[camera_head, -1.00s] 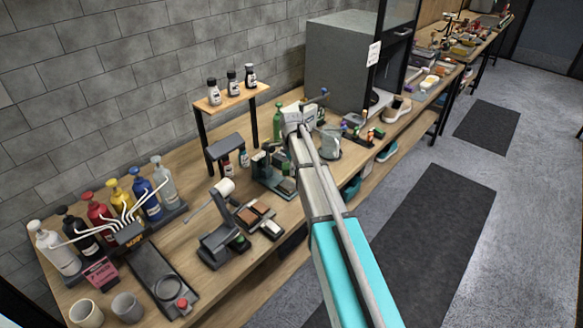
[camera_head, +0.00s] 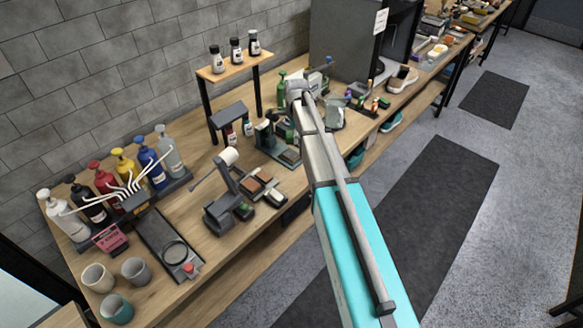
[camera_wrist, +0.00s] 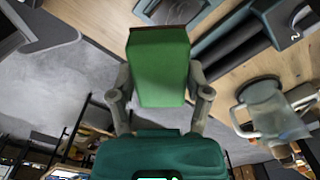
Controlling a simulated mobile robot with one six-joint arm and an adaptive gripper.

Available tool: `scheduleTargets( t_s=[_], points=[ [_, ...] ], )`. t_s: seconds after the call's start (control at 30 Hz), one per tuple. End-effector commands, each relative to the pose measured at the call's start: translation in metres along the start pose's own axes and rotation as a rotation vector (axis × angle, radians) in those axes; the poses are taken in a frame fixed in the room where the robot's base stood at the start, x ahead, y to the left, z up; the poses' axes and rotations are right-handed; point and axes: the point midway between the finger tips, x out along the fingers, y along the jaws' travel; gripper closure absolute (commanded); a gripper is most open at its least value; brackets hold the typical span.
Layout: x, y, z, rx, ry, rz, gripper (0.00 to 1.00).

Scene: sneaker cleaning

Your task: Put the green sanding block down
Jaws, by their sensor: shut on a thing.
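The green sanding block (camera_wrist: 160,65) is large in the middle of the wrist view, with a thin dark reddish-brown edge at its top. My gripper (camera_wrist: 160,92) has a finger on each side of the block and is shut on it. In the wrist view the wooden bench (camera_wrist: 245,85) shows behind and to the right of the block, with grey floor to the left. In the head view my arm reaches over the bench (camera_head: 205,245); I cannot make out the held block there.
A clear jug (camera_wrist: 265,105) stands right of the gripper in the wrist view. In the head view, a grey stand (camera_head: 222,215), small blocks (camera_head: 262,185) and a bottle shelf (camera_head: 235,66) crowd the bench. Pump bottles (camera_head: 150,165) stand left; mugs (camera_head: 117,308) stand at the near end.

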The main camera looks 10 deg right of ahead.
Motion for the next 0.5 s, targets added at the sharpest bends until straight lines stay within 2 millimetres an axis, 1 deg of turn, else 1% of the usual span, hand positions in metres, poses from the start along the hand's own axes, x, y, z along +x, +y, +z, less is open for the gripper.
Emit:
scheduleTargets(
  t_s=[0.03, 0.17, 0.27, 0.5],
  points=[
    [-0.001, 0.009, 0.0, 0.0, 0.0, 0.0, 0.75],
    [-0.002, 0.032, 0.0, 0.0, 0.0, 0.0, 0.75],
    [-0.004, 0.056, 0.0, 0.0, 0.0, 0.0, 0.75],
    [-0.008, 0.124, -0.001, 0.0, 0.0, 0.0, 0.75]
  ],
)
